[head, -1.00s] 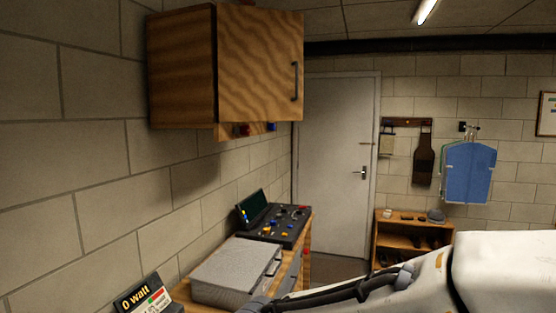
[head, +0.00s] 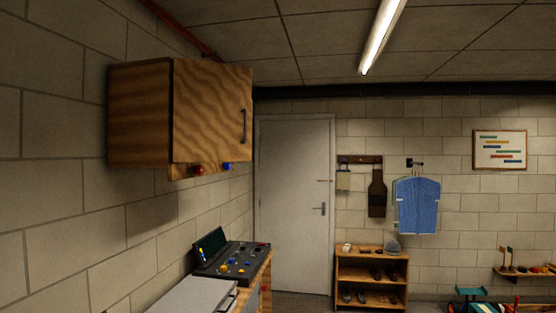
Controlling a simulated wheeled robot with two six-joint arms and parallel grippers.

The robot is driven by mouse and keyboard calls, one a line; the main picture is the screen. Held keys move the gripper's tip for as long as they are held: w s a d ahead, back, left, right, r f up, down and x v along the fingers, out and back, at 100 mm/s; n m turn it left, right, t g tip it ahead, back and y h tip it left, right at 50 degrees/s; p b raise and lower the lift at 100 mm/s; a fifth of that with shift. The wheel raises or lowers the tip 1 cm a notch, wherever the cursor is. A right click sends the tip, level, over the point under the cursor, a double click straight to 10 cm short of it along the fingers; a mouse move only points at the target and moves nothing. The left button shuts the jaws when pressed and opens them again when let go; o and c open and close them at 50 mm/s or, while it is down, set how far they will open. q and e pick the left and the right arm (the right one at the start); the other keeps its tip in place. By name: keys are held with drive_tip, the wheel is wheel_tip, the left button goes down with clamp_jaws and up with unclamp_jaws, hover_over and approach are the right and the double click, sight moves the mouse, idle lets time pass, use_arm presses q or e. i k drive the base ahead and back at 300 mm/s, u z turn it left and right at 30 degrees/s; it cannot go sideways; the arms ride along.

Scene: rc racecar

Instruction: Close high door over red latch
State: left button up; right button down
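The high wooden cabinet (head: 140,112) hangs on the left wall. Its wood-grain door (head: 208,110) has a dark vertical handle (head: 243,126) near its far edge. The door looks angled outward from the cabinet front, its bottom edge out of line with the rail below. How far it stands open is hard to tell, and the inside is hidden. A red latch (head: 198,170) and a blue latch (head: 227,166) sit on the rail under the door. Neither of my grippers is in view.
Below, a workbench (head: 262,281) carries a grey case (head: 195,296) and a control panel (head: 235,262). A closed white door (head: 293,205), a small shelf (head: 372,280) and hanging blue clothing (head: 416,205) are at the far wall. The space right of the cabinet looks clear.

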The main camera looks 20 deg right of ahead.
sight(212, 102)
drive_tip(key=z, duration=0.3)
drive_tip(key=i, duration=1.05)
drive_tip(key=u, duration=0.05)
